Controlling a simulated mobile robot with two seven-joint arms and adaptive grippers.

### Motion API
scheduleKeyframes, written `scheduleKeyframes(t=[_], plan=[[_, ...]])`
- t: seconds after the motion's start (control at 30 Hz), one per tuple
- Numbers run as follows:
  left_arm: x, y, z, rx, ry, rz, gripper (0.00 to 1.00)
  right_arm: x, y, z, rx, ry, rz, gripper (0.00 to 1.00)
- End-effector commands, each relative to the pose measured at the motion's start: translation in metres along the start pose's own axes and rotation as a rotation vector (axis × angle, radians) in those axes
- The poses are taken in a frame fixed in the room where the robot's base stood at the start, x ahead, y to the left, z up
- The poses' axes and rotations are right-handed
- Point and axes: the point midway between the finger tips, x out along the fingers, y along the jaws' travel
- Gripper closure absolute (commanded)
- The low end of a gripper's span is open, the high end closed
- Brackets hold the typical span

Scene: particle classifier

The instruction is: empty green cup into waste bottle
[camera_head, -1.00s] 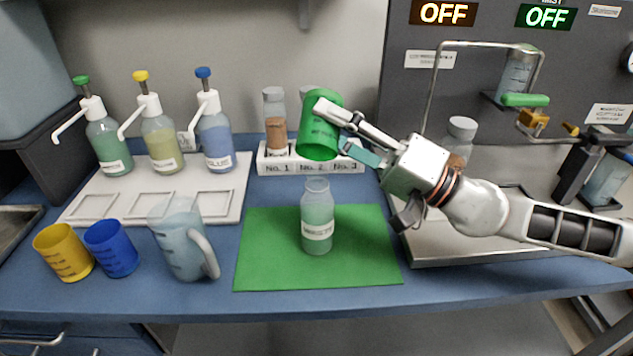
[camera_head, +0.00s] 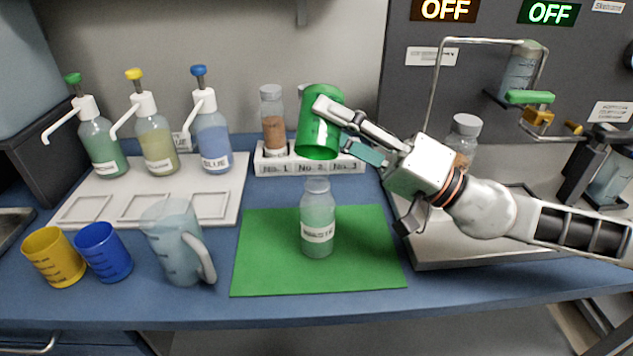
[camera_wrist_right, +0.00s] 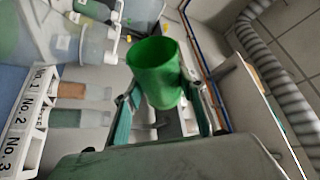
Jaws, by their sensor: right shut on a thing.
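My right gripper (camera_head: 344,127) is shut on the green cup (camera_head: 319,136), one finger on each side of it. The cup is held in the air above the waste bottle, tipped with its mouth downward. In the right wrist view the green cup (camera_wrist_right: 156,72) sits between the two fingers. The waste bottle (camera_head: 317,214) stands upright on the green mat (camera_head: 266,262), directly under the cup. It holds greenish liquid, and its neck is just below the cup's lower rim. I see no stream of liquid. My left gripper is not in view.
A clear pitcher (camera_head: 174,250), a blue cup (camera_head: 104,253) and a yellow cup (camera_head: 53,257) stand left of the mat. Pump bottles stand on a white tray (camera_head: 236,192) behind them. A numbered rack (camera_head: 268,161) with bottles is behind the held cup. A metal tray (camera_head: 436,252) lies right.

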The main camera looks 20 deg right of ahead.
Motion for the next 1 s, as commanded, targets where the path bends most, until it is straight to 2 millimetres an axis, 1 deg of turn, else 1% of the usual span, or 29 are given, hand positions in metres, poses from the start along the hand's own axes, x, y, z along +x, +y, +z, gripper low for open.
scheduleKeyframes(t=[0.27,0.73,1.0], plan=[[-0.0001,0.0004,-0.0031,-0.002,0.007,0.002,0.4,-0.0006,0.0,0.0014,-0.02,-0.004,-0.008,0.84],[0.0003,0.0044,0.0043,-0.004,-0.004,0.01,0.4,-0.001,-0.0024,0.0029,-0.054,-0.009,-0.023,0.84],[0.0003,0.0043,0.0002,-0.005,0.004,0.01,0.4,-0.0013,-0.0033,0.0036,-0.074,-0.011,-0.031,0.84]])
